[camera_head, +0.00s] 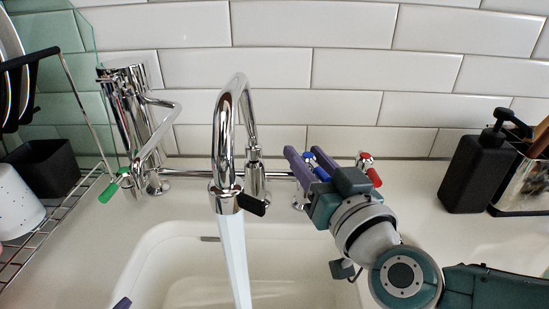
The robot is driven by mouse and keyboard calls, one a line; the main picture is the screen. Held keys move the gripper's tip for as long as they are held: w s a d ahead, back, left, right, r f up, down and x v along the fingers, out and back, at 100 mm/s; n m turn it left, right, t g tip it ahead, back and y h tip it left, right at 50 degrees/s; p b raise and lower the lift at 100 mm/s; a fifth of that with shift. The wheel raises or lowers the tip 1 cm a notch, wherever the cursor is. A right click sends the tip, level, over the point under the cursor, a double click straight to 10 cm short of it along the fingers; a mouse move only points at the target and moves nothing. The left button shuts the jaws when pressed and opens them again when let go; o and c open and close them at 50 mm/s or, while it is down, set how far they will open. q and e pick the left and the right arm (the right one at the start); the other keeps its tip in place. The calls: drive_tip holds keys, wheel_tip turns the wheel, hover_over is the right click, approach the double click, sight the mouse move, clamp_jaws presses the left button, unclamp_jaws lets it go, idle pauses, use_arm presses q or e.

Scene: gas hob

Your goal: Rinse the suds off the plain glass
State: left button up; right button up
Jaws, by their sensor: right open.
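The chrome tap (228,130) arches over the sink, and a stream of water (233,260) runs from its spout into the basin. My right gripper (304,156) is open, its purple fingers at the blue-handled valve (321,173) right of the tap. The gripper partly hides this valve, and I cannot tell whether the fingers touch it. A purple tip (122,303) at the bottom edge looks like part of my left gripper; its jaws are out of frame. I cannot make out the plain glass or any suds.
The white sink (140,262) lies below the tap. A red-handled valve (372,176) stands right of my gripper, a green-handled one (108,191) at left. A dish rack (62,212) holds a speckled white cup (18,205). A black soap dispenser (478,172) stands at right.

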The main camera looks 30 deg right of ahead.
drive_tip(key=shift+c, duration=0.3)
clamp_jaws()
use_arm(q)
drive_tip(key=shift+r, duration=0.1)
drive_tip(key=shift+r+p, duration=0.7)
drive_tip(key=shift+p, duration=0.05)
use_arm(e)
drive_tip(key=shift+r+m+g+h, duration=0.2)
drive_tip(key=shift+m+g+h, duration=0.1)
drive_tip(key=shift+m+h, duration=0.55)
use_arm(q)
drive_tip(key=shift+r, duration=0.1)
use_arm(e)
drive_tip(key=shift+a+f+m+g+h, duration=0.15)
drive_tip(key=shift+m+g+h, duration=0.4)
drive_tip(key=shift+h, duration=0.6)
drive_tip(key=shift+m+g+h, duration=0.45)
drive_tip(key=shift+m+h, duration=0.35)
drive_tip(key=shift+h, duration=0.2)
drive_tip(key=shift+o, duration=0.3)
unclamp_jaws()
